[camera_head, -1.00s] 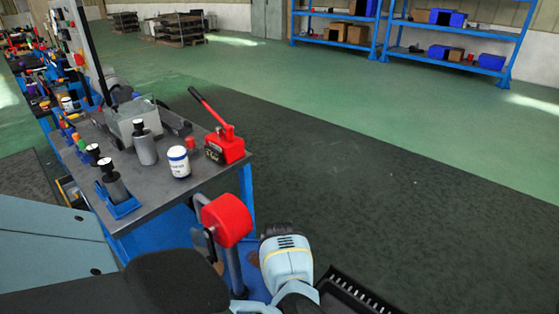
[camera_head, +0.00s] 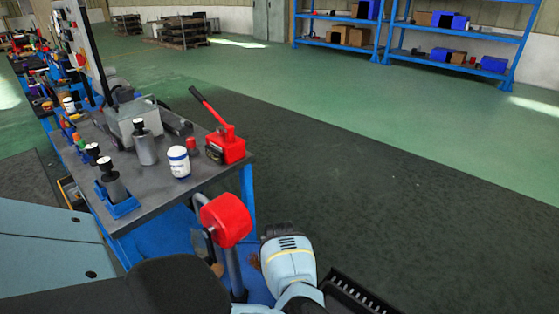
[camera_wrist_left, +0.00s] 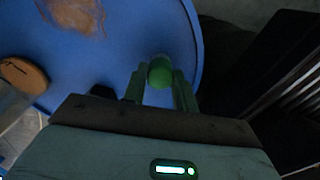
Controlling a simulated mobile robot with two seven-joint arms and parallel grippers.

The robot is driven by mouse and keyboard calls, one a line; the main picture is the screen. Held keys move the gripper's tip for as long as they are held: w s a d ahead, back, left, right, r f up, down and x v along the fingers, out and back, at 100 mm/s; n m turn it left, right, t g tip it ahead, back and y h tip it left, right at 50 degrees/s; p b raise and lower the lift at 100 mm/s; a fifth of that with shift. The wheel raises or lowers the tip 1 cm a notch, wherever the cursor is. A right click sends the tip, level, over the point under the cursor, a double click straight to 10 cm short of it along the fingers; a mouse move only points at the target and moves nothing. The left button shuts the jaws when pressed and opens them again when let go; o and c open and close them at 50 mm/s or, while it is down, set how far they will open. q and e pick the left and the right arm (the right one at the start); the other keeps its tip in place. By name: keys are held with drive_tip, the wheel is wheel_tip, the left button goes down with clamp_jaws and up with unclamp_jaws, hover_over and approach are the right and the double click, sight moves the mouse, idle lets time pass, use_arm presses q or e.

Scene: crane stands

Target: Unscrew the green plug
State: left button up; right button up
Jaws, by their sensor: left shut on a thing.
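The green plug (camera_wrist_left: 160,70) shows in the left wrist view as a small rounded green piece near the edge of a blue round surface (camera_wrist_left: 125,50). My left gripper (camera_wrist_left: 159,80) has a finger on each side of the plug and is shut on it. The plug's lower part is hidden between the fingers. In the head view my light blue left arm reaches down at the bottom middle; its fingers and the plug are hidden there. My right gripper is in neither view.
A red-headed post (camera_head: 227,220) stands close beside my left arm. A workbench (camera_head: 150,198) at left holds a red hand pump (camera_head: 225,145), a white can (camera_head: 179,162) and black-topped cylinders. Brown patches mark the blue surface. Floor at right is open, with blue shelves (camera_head: 450,66) behind.

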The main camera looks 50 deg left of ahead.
use_arm(q)
drive_tip(key=shift+n, duration=0.9)
drive_tip(key=n+b, duration=0.1)
drive_tip(key=n, duration=0.2)
drive_tip(key=o, duration=1.1)
drive_tip(key=shift+c, duration=0.6)
